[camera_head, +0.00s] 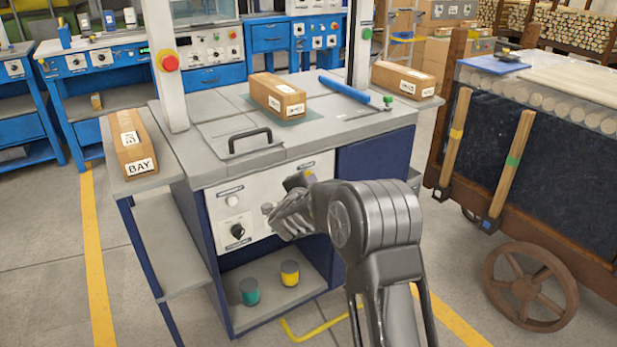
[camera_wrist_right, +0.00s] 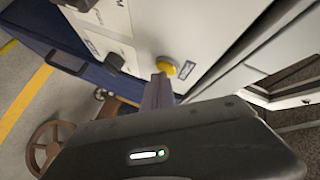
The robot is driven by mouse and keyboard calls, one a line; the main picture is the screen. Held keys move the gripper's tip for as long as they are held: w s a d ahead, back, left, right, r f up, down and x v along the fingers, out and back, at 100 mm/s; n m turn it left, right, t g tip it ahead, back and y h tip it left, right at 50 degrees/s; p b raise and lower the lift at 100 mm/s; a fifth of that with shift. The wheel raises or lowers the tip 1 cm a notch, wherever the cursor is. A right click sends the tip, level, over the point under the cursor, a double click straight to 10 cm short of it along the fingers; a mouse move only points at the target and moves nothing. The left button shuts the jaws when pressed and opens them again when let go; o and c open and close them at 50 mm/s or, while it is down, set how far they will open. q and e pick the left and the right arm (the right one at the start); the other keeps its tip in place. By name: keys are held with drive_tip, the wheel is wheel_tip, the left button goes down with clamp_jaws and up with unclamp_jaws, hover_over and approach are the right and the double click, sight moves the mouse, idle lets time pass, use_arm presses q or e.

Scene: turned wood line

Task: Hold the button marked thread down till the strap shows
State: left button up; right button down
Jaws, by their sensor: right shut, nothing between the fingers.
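The workstation's light front panel (camera_head: 222,190) carries several controls. My right gripper (camera_head: 297,183) is shut and empty at the panel's upper right. In the right wrist view its narrow fingertips (camera_wrist_right: 160,88) reach the edge of the yellow button and seem to touch it; I cannot tell whether it is pressed in. A carton (camera_head: 277,95) lies on the machine top, with no strap visible on it. My left gripper is out of view.
A black knob (camera_head: 237,231) and a white button (camera_head: 232,200) sit left on the panel. A red button (camera_head: 168,62) is on the left post. Cartons lie on the left shelf (camera_head: 132,143) and far right (camera_head: 403,80). A loaded wooden cart (camera_head: 530,275) stands at right.

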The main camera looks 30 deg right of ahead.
drive_tip(key=shift+s, duration=0.1)
idle(0.8)
drive_tip(key=shift+s, duration=0.65)
drive_tip(key=s+b, duration=0.1)
drive_tip(key=s, duration=0.4)
drive_tip(key=shift+a, duration=0.1)
idle(0.6)
